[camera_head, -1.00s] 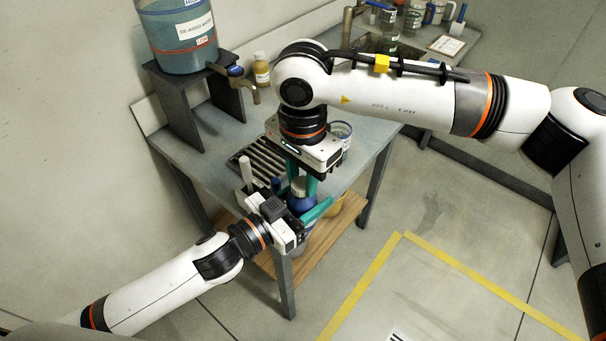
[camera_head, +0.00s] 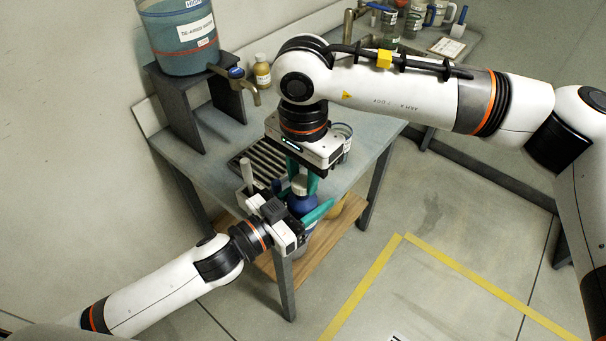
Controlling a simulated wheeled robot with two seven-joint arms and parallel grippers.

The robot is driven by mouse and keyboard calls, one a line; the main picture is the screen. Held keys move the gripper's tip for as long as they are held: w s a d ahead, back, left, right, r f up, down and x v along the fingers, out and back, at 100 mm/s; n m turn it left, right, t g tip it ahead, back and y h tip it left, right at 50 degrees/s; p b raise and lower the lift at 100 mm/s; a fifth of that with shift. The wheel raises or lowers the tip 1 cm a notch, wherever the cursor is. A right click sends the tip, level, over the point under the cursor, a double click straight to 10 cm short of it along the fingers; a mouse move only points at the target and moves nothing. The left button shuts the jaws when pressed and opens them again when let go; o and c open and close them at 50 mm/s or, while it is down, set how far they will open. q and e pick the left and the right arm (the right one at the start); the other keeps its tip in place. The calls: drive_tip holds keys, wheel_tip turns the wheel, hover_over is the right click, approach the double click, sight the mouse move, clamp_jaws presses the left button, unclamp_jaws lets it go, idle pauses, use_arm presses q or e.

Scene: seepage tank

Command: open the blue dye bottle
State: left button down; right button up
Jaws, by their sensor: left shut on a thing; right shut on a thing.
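The blue dye bottle (camera_head: 298,206) stands upright near the front corner of the bench, with a pale cap (camera_head: 299,182) on top. My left gripper (camera_head: 310,217) reaches in from the left and is shut on the bottle's body, its teal fingers at the sides. My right gripper (camera_head: 301,178) points down from above and is shut on the cap, one finger on each side. The cap is partly hidden by the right gripper, so I cannot tell whether it is loose on the neck.
A slatted drain rack (camera_head: 262,162) lies just behind the bottle. A water tank (camera_head: 178,35) with a tap stands on a dark stand (camera_head: 192,105). An amber bottle (camera_head: 262,72) and a glass beaker (camera_head: 343,135) are on the bench. A lower wooden shelf (camera_head: 318,262) is below.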

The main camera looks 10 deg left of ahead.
drive_tip(key=shift+r, duration=0.7)
